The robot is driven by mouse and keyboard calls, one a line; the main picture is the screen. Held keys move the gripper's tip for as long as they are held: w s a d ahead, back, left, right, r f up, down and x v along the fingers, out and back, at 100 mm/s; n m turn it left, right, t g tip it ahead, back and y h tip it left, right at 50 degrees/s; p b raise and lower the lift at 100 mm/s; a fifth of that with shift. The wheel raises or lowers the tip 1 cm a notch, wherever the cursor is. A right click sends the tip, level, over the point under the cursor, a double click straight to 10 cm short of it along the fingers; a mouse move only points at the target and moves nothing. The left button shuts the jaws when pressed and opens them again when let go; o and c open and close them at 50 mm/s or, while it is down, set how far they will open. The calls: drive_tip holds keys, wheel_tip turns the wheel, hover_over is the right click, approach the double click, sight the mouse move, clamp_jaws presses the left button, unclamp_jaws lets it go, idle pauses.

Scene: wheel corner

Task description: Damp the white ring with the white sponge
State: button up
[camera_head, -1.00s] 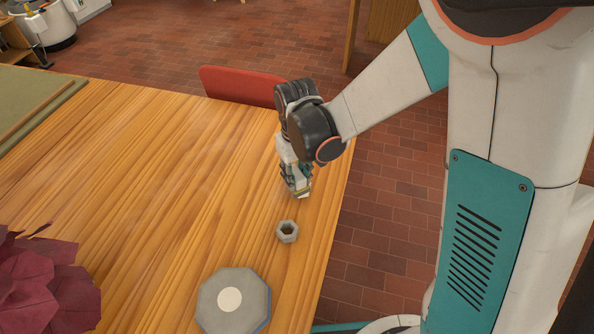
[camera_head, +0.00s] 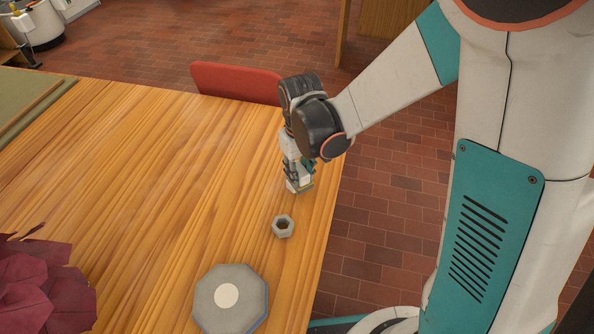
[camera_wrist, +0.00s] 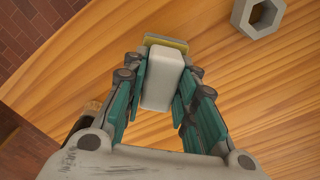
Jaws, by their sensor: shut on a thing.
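The white sponge (camera_wrist: 163,78) is a pale block with a yellow-green layer at its far end. My gripper (camera_wrist: 163,90) is shut on it, with a finger along each side. In the head view my gripper (camera_head: 299,178) points down near the table's right edge, with the sponge's lower end at or just above the wood; contact is unclear. The ring (camera_head: 283,226), pale grey-white and six-sided with a hole, lies flat on the table just in front of the gripper, apart from the sponge. It also shows at the top right of the wrist view (camera_wrist: 262,14).
A grey eight-sided block (camera_head: 230,312) with a white disc on top stands on the wooden table (camera_head: 150,190) nearer the front. A dark red leafy thing (camera_head: 45,285) is at the left. A red chair back (camera_head: 235,82) stands at the far edge. The table's middle is clear.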

drive_tip(key=shift+w+d, duration=0.3)
drive_tip(key=shift+r+p, duration=2.15)
drive_tip(key=shift+r, duration=0.9)
drive_tip(key=shift+f, duration=0.25)
drive_tip(key=shift+f+b, duration=2.05)
drive_tip(key=shift+f, duration=0.2)
drive_tip(key=shift+f, duration=0.6)
drive_tip(key=shift+w, duration=0.15)
